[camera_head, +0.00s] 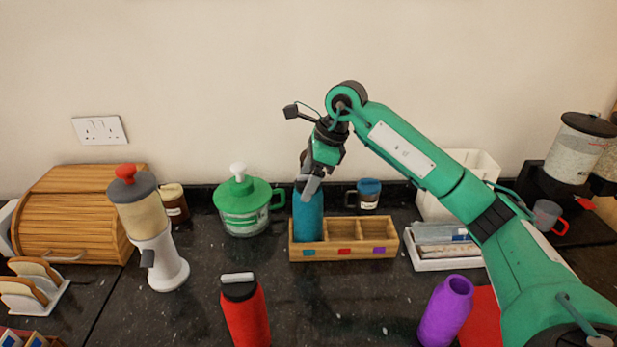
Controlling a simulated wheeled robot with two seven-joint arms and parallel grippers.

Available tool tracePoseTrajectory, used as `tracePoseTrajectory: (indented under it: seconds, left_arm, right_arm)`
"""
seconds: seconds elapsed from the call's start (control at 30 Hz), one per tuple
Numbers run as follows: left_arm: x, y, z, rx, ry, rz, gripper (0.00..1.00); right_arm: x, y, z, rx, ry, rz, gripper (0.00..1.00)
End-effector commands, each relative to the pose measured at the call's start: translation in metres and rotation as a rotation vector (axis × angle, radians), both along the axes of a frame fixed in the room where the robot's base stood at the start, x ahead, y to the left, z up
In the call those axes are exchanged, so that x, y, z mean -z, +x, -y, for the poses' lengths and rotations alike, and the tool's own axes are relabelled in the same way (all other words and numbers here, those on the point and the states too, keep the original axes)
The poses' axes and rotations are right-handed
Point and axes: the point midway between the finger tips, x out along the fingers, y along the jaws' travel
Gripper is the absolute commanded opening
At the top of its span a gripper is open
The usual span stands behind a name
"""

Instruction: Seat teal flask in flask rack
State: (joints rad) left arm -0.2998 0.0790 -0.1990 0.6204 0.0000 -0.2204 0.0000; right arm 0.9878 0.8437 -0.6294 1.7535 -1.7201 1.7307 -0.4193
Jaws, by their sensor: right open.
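The teal flask (308,218) stands upright in the left compartment of the wooden flask rack (345,252), above the teal mark on its front. The middle and right compartments look empty. My right gripper (309,186) is at the top of the teal flask, its jaws open and pointing down around or beside the cap; I cannot tell whether they touch it. The gripper hides part of the flask's top. My left gripper is not in view.
A red flask (247,312) and a purple flask (447,312) stand in front of the rack. A green-lidded jug (243,208) is left of it, and a blue-lidded mug (368,194) behind it. A white tray (445,262) is to the right.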

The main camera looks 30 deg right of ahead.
Motion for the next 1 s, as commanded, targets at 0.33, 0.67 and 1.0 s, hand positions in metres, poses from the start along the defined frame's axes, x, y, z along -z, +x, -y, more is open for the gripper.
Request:
tracePoseTrajectory:
  seconds: [0.33, 0.67, 1.0]
  left_arm:
    - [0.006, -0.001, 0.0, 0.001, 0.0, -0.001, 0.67]
    - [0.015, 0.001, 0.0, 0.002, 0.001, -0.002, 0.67]
    - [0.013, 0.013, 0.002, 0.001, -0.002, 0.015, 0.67]
  right_arm:
    - [-0.033, -0.005, 0.012, 0.002, 0.0, 0.005, 0.75]
    - [-0.093, -0.016, 0.034, 0.001, 0.001, 0.003, 0.75]
    - [-0.114, -0.02, 0.041, 0.0, 0.0, 0.0, 0.75]
